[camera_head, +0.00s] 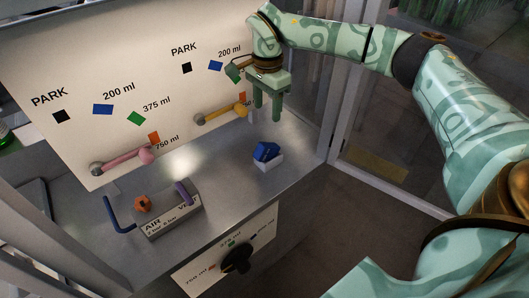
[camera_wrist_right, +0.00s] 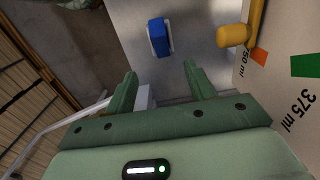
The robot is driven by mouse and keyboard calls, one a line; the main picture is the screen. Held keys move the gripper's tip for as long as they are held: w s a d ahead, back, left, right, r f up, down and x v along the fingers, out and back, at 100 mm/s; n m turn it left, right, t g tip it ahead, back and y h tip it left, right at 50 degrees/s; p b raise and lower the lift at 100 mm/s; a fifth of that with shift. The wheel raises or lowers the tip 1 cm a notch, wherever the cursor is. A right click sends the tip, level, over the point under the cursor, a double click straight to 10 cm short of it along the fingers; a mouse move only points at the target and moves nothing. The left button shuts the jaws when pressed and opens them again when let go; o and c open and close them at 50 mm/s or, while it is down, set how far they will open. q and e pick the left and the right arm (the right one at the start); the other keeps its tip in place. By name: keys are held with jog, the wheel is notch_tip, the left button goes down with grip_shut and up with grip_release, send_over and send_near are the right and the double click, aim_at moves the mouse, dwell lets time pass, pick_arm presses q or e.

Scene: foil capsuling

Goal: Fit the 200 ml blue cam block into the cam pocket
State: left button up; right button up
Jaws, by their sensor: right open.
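The blue cam block (camera_head: 266,151) sits on or in a small white holder (camera_head: 268,163) on the grey worktop, right of centre. In the right wrist view the blue block (camera_wrist_right: 158,37) shows beyond my fingertips. My right gripper (camera_head: 267,113) is open and empty, fingers pointing down, above and behind the block near the upright panel. Its two fingers also show in the right wrist view (camera_wrist_right: 160,75), apart from the block. A pale box (camera_wrist_right: 145,97) shows beside one finger there. I cannot tell for sure which part is the cam pocket. My left gripper is not in view.
The upright panel (camera_head: 65,85) carries a pink-knobbed lever (camera_head: 145,156) and a yellow-knobbed lever (camera_head: 240,111). A grey air valve box (camera_head: 170,220) with orange and purple handles stands front left. A black knob (camera_head: 237,260) is on the front face. Worktop around the block is clear.

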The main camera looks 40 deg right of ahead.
jog(key=b, duration=0.2)
send_over(266, 144)
notch_tip(266, 144, down, 9)
jog(key=shift+d+r, duration=0.15)
jog(key=shift+r, duration=0.05)
jog(key=f+b, duration=0.2)
jog(key=f, duration=0.3)
jog(key=shift+a, duration=0.2)
jog(key=shift+s+r, duration=0.1)
jog(key=shift+r, duration=0.05)
jog(key=shift+c, duration=0.9)
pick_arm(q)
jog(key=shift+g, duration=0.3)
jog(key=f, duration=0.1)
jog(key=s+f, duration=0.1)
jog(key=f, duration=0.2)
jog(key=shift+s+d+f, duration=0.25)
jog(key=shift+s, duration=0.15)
pick_arm(e)
grip_shut()
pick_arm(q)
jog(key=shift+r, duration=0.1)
pick_arm(e)
jog(key=shift+r, duration=0.1)
